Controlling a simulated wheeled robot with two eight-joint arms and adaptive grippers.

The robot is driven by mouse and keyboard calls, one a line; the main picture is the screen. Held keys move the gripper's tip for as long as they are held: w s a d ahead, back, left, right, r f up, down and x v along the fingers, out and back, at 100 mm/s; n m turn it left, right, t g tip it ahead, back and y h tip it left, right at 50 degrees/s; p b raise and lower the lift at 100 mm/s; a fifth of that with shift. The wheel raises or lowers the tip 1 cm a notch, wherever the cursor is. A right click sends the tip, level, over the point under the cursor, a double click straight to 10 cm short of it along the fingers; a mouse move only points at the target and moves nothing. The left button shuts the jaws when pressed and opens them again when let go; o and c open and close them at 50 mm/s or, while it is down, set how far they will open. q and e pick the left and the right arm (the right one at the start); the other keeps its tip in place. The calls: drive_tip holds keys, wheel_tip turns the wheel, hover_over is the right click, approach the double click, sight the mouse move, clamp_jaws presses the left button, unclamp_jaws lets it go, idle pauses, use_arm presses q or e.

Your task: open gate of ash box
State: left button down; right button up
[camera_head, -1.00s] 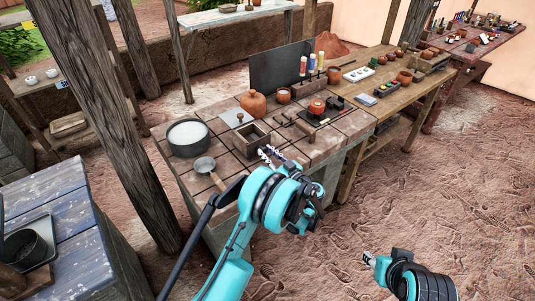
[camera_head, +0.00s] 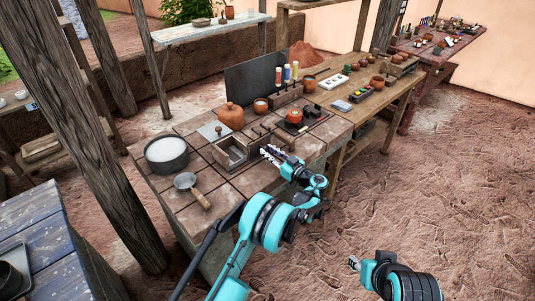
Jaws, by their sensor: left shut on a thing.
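The ash box (camera_head: 229,160) is a small grey open-topped rectangular box on the tiled worktop. A dark upright panel, which looks like its gate (camera_head: 257,143), stands at its right end. My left gripper (camera_head: 268,151) reaches in from the front right and is shut at this panel's edge. The exact contact is too small to see clearly. My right gripper (camera_head: 354,264) is low at the right, over the bare ground and away from the table. Its fingers are too small to tell open from shut.
A pot of white powder (camera_head: 167,154) and a wooden-handled pan (camera_head: 188,186) are left of the box. A clay jar (camera_head: 231,116) stands behind it. An orange pot (camera_head: 294,115) and tools lie to the right. A wooden post (camera_head: 97,130) rises at the left.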

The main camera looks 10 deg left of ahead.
use_arm(q)
drive_tip(key=c, duration=1.3)
unclamp_jaws()
drive_tip(key=v, duration=1.2)
